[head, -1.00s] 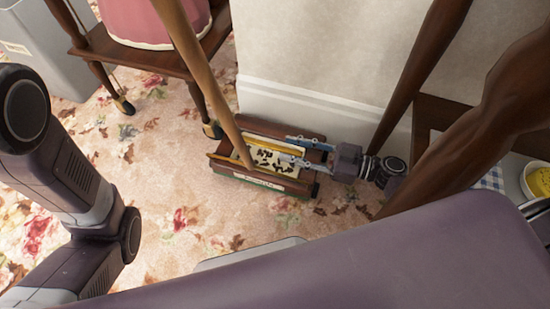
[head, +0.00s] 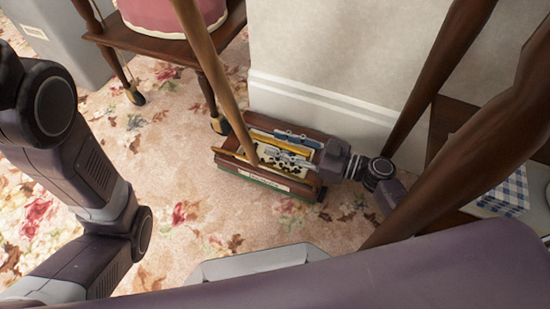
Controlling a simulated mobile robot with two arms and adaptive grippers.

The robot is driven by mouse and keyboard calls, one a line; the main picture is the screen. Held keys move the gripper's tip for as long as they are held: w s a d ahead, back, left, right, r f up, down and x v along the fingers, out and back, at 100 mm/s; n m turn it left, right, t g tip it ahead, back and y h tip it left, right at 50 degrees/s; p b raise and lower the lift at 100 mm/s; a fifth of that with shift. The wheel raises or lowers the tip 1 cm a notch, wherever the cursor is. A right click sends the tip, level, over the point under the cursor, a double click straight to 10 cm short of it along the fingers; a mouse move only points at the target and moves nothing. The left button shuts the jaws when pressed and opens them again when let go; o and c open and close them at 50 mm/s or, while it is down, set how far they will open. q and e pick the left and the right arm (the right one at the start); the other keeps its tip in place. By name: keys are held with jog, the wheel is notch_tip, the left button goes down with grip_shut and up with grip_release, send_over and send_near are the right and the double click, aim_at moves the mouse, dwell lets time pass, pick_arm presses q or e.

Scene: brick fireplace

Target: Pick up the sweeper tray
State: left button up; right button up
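The sweeper (head: 245,172) is a low dark wooden box on the carpet by the wall, with a long wooden handle (head: 213,75) leaning up from it. The sweeper tray (head: 270,153), a cream panel with dark marks, shows in its top, partly hidden by the handle and my fingers. My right gripper (head: 291,148) reaches in from the right over the sweeper's top. Its two fingers are apart, one toward the wall and one nearer the front. I cannot tell whether they touch the tray. My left arm shows at the left, but its gripper is out of frame.
The white baseboard (head: 315,100) runs close behind the sweeper. Dark wooden furniture legs (head: 440,75) stand at the right, close to my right arm. A small wooden stand (head: 150,50) with a pink object is at the upper left. Floral carpet (head: 180,200) is clear in front.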

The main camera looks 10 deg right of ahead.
grip_shut()
dwell(0.3)
jog(key=shift+r, duration=0.15)
